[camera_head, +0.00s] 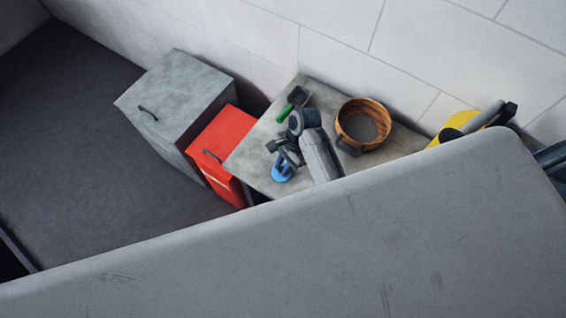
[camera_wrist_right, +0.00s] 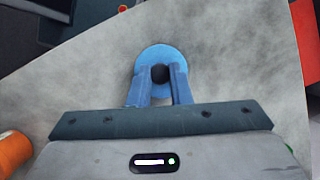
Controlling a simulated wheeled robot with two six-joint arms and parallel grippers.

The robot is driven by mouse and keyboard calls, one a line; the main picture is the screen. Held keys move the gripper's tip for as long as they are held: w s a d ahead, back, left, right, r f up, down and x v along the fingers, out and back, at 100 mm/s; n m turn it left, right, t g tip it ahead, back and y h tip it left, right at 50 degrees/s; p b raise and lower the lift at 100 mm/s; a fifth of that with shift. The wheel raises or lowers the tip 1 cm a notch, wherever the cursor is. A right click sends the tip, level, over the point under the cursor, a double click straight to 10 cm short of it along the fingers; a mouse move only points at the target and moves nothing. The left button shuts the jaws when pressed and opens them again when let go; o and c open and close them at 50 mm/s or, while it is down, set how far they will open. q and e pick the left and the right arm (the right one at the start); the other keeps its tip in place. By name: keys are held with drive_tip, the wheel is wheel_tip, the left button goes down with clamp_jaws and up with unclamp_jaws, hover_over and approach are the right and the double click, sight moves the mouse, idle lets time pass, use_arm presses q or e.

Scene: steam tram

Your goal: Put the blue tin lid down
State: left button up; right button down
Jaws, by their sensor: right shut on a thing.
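The blue tin lid (camera_head: 282,172) is a small round disc near the left front part of the grey worktop (camera_head: 256,160). In the right wrist view the lid (camera_wrist_right: 150,57) shows a dark round knob (camera_wrist_right: 160,73) at its middle. My right gripper (camera_head: 287,157) is over the lid, its arm reaching in from the lower right. In the right wrist view its two fingers (camera_wrist_right: 160,78) are closed on the knob. I cannot tell whether the lid touches the worktop or hangs just above it. My left gripper is not in view.
A round orange-brown wooden tub (camera_head: 342,123) stands to the right on the worktop. A red cabinet (camera_head: 222,139) and a grey cabinet (camera_head: 180,90) stand left. Bare worktop surrounds the lid.

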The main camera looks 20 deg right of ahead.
drive_tip(key=shift+f, duration=0.25)
drive_tip(key=c, duration=1.3)
unclamp_jaws()
drive_tip(key=shift+r, duration=0.1)
drive_tip(key=b+v, duration=0.1)
drive_tip(key=v, duration=1.1)
